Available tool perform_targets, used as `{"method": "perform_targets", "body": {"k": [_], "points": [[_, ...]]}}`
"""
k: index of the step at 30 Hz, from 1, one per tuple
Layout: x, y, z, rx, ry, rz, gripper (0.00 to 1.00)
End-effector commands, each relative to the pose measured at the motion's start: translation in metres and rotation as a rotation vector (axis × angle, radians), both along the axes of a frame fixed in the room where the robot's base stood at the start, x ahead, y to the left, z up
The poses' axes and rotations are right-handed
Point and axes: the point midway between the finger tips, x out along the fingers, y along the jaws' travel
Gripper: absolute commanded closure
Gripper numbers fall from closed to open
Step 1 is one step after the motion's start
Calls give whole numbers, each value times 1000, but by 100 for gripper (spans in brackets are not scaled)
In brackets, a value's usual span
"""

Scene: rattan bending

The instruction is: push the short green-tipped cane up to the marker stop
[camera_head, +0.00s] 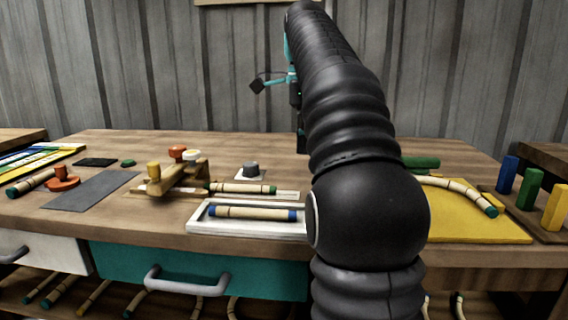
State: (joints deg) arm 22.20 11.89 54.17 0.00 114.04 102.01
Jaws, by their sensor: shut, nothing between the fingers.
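A short straight cane with a green tip (240,188) lies on a pale strip (288,195) behind the white tray. A grey knob on a white card (251,169) stands just behind the cane. I cannot tell for sure which thing is the marker stop. My gripper (302,145) shows only as a dark narrow shape, pointing down beyond the cane to its right. It is shut and empty, apart from the cane, and largely hidden by my arm.
A white tray (250,228) holds a blue-tipped cane (253,212) at the front edge. A yellow board (475,226) carries a bent green-tipped cane (462,191). Blue, green and yellow blocks (530,190) stand at right. A grey mat (92,189) lies at left. My arm covers the table's centre right.

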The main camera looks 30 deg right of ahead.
Motion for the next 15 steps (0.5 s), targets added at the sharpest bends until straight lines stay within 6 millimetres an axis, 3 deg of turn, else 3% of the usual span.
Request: {"method": "perform_targets", "body": {"k": [15], "points": [[-1,1,-90,1,1,4,100]]}}
